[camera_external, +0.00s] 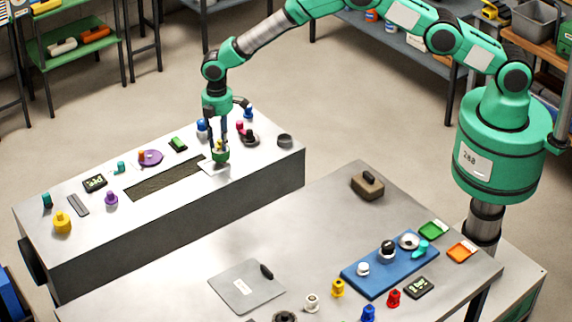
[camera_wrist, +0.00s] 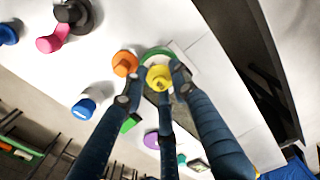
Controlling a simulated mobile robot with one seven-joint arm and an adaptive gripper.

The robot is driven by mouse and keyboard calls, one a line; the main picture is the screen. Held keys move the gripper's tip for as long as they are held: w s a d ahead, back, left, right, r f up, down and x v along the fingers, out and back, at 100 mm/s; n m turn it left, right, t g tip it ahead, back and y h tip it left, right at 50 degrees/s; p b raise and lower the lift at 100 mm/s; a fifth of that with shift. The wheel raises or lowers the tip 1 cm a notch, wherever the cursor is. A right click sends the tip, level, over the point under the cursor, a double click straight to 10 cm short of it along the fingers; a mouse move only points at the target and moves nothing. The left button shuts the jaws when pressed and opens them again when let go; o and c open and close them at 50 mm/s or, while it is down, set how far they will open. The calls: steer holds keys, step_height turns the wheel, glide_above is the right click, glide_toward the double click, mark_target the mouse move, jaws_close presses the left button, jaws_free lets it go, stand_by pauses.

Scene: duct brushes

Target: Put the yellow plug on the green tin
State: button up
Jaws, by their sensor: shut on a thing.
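My gripper (camera_external: 220,147) is over the long grey duct bench, pointing down, with its fingers closed around the yellow plug (camera_external: 219,143). In the wrist view the yellow plug (camera_wrist: 158,78) sits between the fingertips of my gripper (camera_wrist: 157,84). The green tin (camera_external: 221,157) is directly under the plug on the bench top. In the wrist view the green tin (camera_wrist: 155,53) shows as a green rim behind the plug, which hides part of it. I cannot tell whether plug and tin touch.
An orange knob (camera_wrist: 125,63) stands close beside the tin in the wrist view. Blue (camera_wrist: 84,109) and pink (camera_wrist: 50,44) pieces stand farther off. A long dark slot (camera_external: 165,178) opens in the bench. A front table holds a blue tray (camera_external: 385,272).

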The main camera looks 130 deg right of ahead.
mark_target(220, 140)
steer(key=shift+f, duration=0.2)
steer(key=shift+f, duration=0.15)
steer(key=o, duration=0.7)
steer(key=shift+o, duration=0.2)
steer(key=shift+r, duration=0.2)
step_height(220, 140, up, 12)
stand_by(0.7)
